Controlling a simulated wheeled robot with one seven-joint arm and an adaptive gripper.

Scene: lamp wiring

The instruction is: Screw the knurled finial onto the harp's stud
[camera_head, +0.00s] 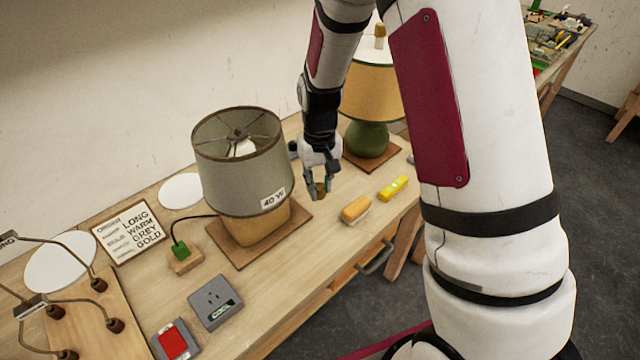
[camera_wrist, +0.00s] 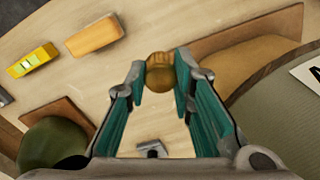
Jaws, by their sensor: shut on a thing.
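My gripper (camera_head: 318,186) is shut on a small round brass-gold finial (camera_wrist: 160,72) and holds it above the table, to the right of the grey-shaded lamp. The grey lampshade (camera_head: 240,180) has a "40 W" tag and an open top with spokes meeting near the centre (camera_head: 240,132). A pale bulb (camera_head: 245,148) shows inside. The harp's stud is too small to tell apart at that hub. The lamp's tan base (camera_head: 256,226) stands on a wooden board.
A green lamp (camera_head: 367,139) with a yellow shade (camera_head: 374,90) and a gold finial on top stands behind right. An orange block (camera_head: 356,208) and yellow level (camera_head: 393,188) lie near the front edge.

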